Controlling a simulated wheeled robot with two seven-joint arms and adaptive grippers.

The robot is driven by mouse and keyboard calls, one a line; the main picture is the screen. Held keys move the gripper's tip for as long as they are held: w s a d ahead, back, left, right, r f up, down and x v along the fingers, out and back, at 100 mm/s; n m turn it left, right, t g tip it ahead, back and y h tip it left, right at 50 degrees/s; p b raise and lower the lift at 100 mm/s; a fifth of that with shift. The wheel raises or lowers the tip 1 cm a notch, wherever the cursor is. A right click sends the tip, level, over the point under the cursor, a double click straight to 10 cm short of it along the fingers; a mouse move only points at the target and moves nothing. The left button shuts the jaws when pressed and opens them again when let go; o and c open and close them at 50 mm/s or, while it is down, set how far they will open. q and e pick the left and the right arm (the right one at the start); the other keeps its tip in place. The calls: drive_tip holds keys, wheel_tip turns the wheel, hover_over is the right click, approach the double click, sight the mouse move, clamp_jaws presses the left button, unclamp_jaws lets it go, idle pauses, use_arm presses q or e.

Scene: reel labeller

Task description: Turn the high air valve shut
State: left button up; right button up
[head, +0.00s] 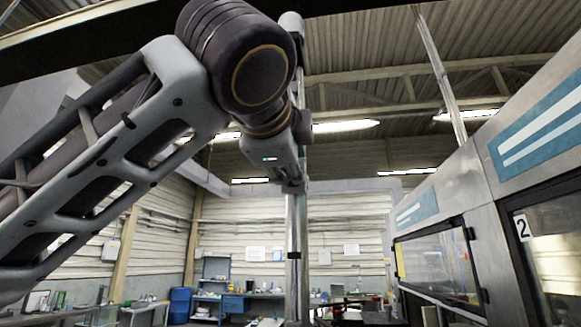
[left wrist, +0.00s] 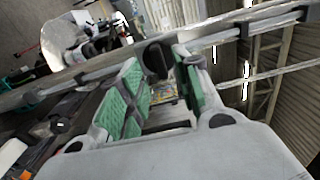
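In the left wrist view a grey metal pipe (left wrist: 90,74) with dark clamps crosses diagonally. A dark, rounded piece (left wrist: 156,60), which looks like the valve's handle, sits at the pipe between my fingertips. My left gripper (left wrist: 160,68) has green-padded fingers spread to either side of this piece. I cannot tell whether a pad touches it. In the head view my left arm rises from the left and its forearm reaches toward a vertical metal post (head: 297,245). The arm hides the valve and most of my left gripper there. My right gripper is in neither view.
Machine cabinets (head: 436,262) with windows stand along the right, one marked 2. A workbench (head: 240,300) and a blue barrel (head: 180,304) are far back, low down. The air right of the post, before the cabinets, looks clear.

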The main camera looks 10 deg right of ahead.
use_arm(q)
drive_tip(key=v, duration=0.9)
drive_tip(key=shift+s, duration=0.3)
drive_tip(key=shift+a, duration=0.1)
